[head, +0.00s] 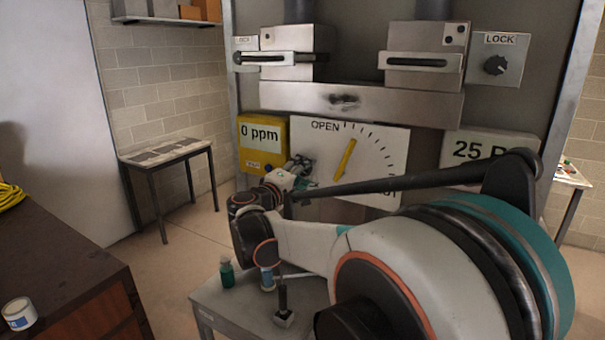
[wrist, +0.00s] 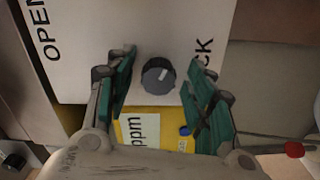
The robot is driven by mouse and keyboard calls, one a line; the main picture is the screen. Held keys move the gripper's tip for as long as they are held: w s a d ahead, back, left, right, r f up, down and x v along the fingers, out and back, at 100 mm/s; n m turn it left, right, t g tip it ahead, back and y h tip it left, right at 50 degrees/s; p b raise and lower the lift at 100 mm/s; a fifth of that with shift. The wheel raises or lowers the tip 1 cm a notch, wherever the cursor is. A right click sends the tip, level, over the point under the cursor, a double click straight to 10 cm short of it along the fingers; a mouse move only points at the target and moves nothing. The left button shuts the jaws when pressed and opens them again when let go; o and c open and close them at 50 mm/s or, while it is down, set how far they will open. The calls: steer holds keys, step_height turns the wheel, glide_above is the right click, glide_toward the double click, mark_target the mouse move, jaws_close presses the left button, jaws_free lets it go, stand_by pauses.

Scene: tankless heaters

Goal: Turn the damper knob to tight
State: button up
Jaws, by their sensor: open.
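A round dark grey knob (wrist: 153,83) with a light pointer mark sits on a white panel (wrist: 90,75) in the wrist view. Its mark points up and slightly right there. The panel carries the word OPEN and letters ending in CK. My gripper (wrist: 163,64) is open, with its green fingers on either side of the knob and a gap on both sides. In the head view my gripper (head: 299,165) is at the left part of the dial panel (head: 378,150), and it hides the knob. A yellow pointer (head: 346,158) on this panel leans up and right. No damper label is readable.
A yellow box (head: 262,132) reading 0 ppm adjoins the dial panel on the left. A separate LOCK knob (head: 495,65) is at the upper right. Metal latches (head: 423,66) stand above. A small grey table (head: 210,300) with bottles is below my arm.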

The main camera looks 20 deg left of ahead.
steer(key=s, duration=1.1)
steer(key=shift+s+a, duration=0.4)
steer(key=shift+a, duration=0.05)
